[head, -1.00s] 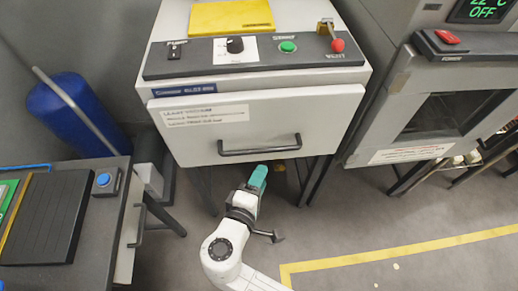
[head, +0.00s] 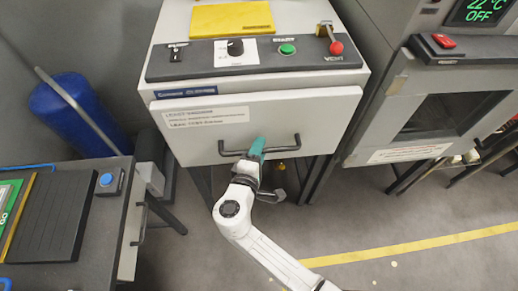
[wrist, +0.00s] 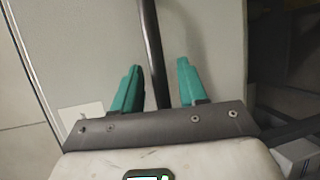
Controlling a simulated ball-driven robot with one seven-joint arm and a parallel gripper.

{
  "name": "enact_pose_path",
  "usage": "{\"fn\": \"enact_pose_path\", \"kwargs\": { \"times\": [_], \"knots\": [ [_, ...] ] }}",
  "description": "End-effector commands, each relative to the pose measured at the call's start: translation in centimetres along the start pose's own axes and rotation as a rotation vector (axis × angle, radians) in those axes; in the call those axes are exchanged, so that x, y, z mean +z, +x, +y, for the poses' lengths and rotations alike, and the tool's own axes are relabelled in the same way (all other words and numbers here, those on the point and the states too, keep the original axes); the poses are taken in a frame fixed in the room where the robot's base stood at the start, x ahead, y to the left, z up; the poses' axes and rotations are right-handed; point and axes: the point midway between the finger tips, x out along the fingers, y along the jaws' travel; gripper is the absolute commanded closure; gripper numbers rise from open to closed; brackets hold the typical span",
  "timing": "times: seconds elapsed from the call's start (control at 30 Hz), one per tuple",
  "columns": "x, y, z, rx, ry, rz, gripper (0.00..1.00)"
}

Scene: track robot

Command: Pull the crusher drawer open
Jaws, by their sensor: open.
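The crusher drawer (head: 300,116) is a light grey front with a paper label at its upper left. It looks slightly tilted out at its right side. Its black bar handle (head: 232,153) runs across the lower middle. My gripper (head: 258,146) has teal fingers and reaches up to the handle. In the wrist view the handle (wrist: 152,50) runs between the two open fingers (wrist: 158,85), nearer the left one. The fingers stand apart with gaps beside the bar, so they do not grip it.
The crusher's control panel (head: 255,58) with a red-knobbed lever is above the drawer. An oven-like machine (head: 440,110) stands at the right. A dark bench (head: 110,220) is at the left, with a blue cylinder (head: 75,115) behind it. Open floor lies in front.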

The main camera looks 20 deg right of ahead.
Motion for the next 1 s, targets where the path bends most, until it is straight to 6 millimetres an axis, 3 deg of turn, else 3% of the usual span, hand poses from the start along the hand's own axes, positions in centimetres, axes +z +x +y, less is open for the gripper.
{"fn": "enact_pose_path", "kwargs": {
  "times": [0.27,0.7,1.0],
  "knots": [
    [0.01,0.19,-0.01,0.000,0.000,0.000,0.58],
    [0.02,0.16,-0.03,0.000,0.000,0.000,0.98],
    [0.02,0.15,-0.06,-0.001,0.000,0.000,1.00]
  ]
}}
